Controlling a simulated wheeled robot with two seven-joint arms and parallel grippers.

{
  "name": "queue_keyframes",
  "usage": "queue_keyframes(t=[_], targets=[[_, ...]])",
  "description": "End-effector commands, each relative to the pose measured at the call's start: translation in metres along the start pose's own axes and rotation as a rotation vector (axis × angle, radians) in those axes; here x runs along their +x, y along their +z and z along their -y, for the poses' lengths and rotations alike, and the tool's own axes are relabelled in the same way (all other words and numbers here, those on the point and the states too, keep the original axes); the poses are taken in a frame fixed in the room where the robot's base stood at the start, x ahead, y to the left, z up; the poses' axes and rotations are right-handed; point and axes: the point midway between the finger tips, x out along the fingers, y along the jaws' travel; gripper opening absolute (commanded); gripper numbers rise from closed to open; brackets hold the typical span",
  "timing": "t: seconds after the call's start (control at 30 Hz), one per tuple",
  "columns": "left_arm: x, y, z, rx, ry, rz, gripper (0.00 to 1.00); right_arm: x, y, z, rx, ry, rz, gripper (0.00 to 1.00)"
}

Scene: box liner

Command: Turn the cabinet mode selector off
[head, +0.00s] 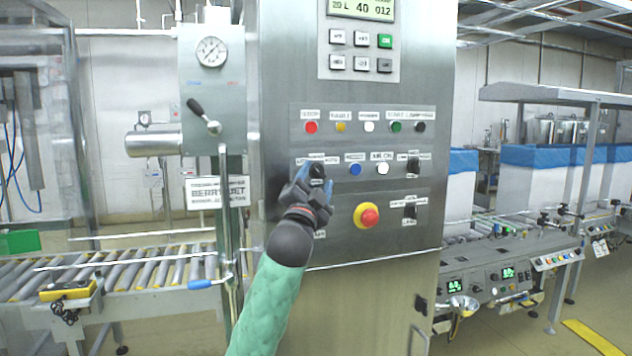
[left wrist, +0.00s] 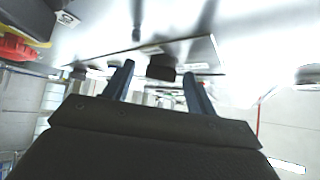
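A black selector knob (head: 317,171) sits at the left end of the middle row on the steel cabinet's panel; its label is too small and partly covered to read. My left gripper (head: 317,182) is at this knob, with one blue finger on each side. In the left wrist view, the left gripper (left wrist: 158,76) is open, and a dark knob (left wrist: 161,67) shows between the fingertips with a gap on both sides. I cannot tell which way the knob points. My right gripper is not in view.
Other black selectors (head: 413,165) and (head: 409,212) sit to the right. A red emergency button (head: 369,216) on a yellow ring is below right of the gripper. A blue button (head: 355,169) is close by. A lever (head: 204,117) and gauge (head: 211,52) stand left.

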Motion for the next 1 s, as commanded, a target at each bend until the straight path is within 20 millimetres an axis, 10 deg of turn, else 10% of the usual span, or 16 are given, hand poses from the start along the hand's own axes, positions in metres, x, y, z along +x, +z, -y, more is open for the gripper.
queue_keyframes(t=[1.0], targets=[[-0.078, 0.0, 0.0, 0.0, 0.0, 0.0, 0.56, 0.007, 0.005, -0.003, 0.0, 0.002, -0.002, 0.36]])
